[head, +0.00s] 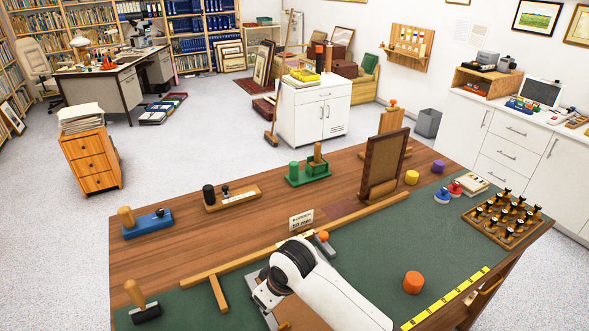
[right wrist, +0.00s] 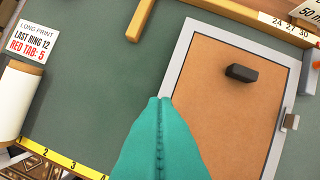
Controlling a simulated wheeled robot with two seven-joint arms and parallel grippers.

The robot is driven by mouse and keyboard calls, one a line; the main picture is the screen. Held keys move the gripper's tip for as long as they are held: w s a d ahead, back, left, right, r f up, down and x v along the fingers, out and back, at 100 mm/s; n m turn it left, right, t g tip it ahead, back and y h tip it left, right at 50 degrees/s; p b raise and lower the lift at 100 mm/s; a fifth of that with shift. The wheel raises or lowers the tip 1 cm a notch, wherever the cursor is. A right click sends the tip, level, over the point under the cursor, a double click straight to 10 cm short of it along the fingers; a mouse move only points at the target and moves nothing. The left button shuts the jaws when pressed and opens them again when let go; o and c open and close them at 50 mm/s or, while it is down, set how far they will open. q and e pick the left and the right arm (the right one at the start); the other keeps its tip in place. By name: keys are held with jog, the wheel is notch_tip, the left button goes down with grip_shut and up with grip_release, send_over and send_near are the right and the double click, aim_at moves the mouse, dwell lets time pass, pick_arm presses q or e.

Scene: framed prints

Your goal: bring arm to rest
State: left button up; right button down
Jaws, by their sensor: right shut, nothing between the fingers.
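My right arm (head: 320,290) is a white arm with a black band, reaching in from the bottom of the head view over the green mat (head: 360,255). Its fingers are hidden there. In the right wrist view my right gripper (right wrist: 160,101) shows as teal fingers pressed together, with nothing between them. Its tips appear over the left edge of a grey-bordered brown panel (right wrist: 225,95); I cannot tell how high above it they are. A dark block (right wrist: 241,73) lies on the panel. My left gripper is not in view.
A framed panel (head: 382,165) stands upright on the workbench (head: 160,262). A printed card (right wrist: 34,42) and a white roll (right wrist: 17,98) are left of the fingers.

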jog(key=s+d+f+m+t+h, duration=0.15)
jog(key=s+d+m, duration=0.25)
jog(key=s+d, duration=0.9)
jog(key=s+d+f+m+h, duration=0.15)
jog(key=s+d+m, duration=0.25)
jog(key=s+d, duration=0.95)
notch_tip(320, 180, down, 32)
jog(key=w+d+g+b, duration=0.1)
jog(key=d+g+b, duration=0.1)
jog(key=b, duration=0.1)
jog(key=s+d+f+b, duration=0.2)
jog(key=s+f, duration=1.3)
jog(key=f, duration=0.1)
jog(key=shift+s+d+f+g, duration=0.25)
jog(key=shift+d+g, duration=0.1)
jog(key=shift+d, duration=0.05)
